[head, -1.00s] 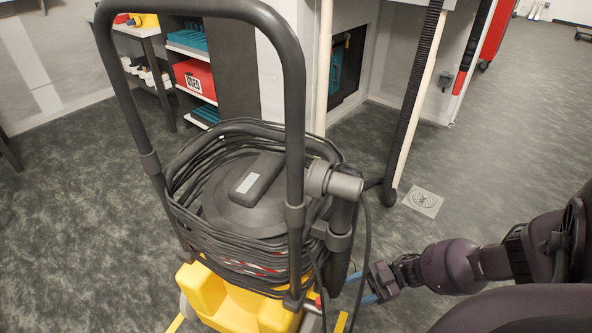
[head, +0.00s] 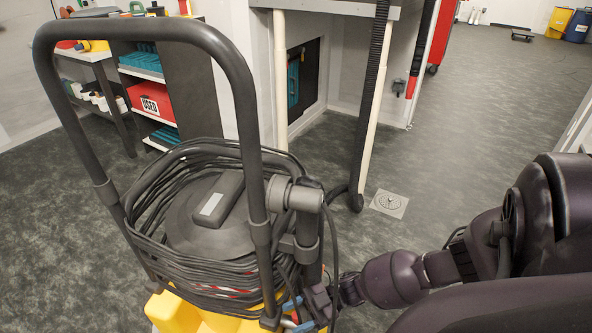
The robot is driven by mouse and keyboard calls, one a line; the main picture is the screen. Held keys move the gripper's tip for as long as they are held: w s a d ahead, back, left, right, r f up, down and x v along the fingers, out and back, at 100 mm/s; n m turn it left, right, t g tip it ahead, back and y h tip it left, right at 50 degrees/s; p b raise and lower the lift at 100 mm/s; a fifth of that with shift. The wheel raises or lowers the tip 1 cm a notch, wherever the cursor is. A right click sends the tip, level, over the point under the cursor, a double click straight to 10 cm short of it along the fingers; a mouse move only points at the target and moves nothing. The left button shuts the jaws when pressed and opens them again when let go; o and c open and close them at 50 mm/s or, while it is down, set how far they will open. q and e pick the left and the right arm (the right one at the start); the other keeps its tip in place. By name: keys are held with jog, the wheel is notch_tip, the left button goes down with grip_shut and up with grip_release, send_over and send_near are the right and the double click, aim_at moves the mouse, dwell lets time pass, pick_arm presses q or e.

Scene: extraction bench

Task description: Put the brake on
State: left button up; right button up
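The wheeled extraction cart stands in front of me, with a dark tubular handle (head: 258,170), a coil of dark cable and hose (head: 150,245), and a yellow base (head: 195,315) cut off by the lower picture edge. I cannot make out the brake; the cart's wheels and lower parts are out of view or hidden. My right gripper (head: 293,314) comes in from the right, low beside the foot of the handle's right post. Its blue fingertips look apart, at the cart's lower right corner. Whether they touch the cart is unclear. My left gripper is not in view.
A shelf with a red box (head: 153,103) and teal cases stands behind left. A bench leg (head: 366,140) with a black hose stands behind the cart, near a floor drain (head: 388,203). The floor to the right is open.

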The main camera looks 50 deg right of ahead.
grip_shut()
dwell(0.3)
